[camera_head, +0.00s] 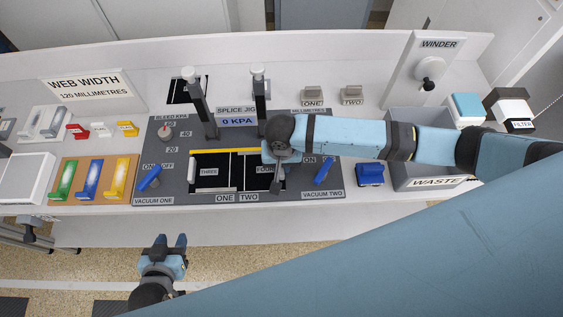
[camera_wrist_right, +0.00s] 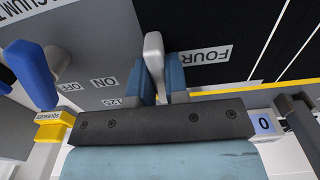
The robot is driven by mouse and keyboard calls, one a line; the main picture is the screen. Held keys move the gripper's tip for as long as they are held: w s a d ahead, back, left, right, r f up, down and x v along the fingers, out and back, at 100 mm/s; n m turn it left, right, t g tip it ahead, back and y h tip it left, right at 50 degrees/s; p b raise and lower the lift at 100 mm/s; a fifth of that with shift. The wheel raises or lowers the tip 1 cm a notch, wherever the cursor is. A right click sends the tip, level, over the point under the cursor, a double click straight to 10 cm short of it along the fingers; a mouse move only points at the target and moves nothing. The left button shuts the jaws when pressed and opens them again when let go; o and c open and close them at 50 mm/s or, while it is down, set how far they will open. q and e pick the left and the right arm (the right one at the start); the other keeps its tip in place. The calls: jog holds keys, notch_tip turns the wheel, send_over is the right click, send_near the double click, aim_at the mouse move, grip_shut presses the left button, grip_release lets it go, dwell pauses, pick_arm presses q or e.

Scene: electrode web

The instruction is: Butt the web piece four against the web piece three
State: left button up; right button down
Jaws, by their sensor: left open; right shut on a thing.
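Web piece three (camera_head: 213,180), a black sheet with a white "THREE" label, lies on the left of the splice jig bed. Web piece four (camera_head: 266,184), black with a "FOUR" label, lies to its right, partly hidden by my right arm. A thin pale line runs between them; I cannot tell whether their edges touch. My right gripper (camera_head: 274,168) is over piece four. In the right wrist view its fingers (camera_wrist_right: 161,85) are shut on a light grey upright grip beside the "FOUR" label (camera_wrist_right: 203,55). My left gripper (camera_head: 172,242) is open and empty, in front of the bench.
The splice jig (camera_head: 158,190) has two posts behind the bed and blue levers (camera_head: 149,178) (camera_head: 323,172) at both sides. A yellow strip (camera_head: 222,152) edges the bed's back. Coloured tools (camera_head: 92,180) lie left. A waste bin (camera_head: 405,176) and the winder (camera_head: 430,68) stand right.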

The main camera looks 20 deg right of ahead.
jog(key=shift+p, duration=0.4)
dwell(0.5)
jog(key=shift+c, duration=2.4)
grip_release()
notch_tip(320, 180, up, 3)
jog(key=p, duration=0.3)
jog(key=shift+f, duration=0.2)
jog(key=shift+r+p, duration=1.15)
jog(key=shift+r, duration=1)
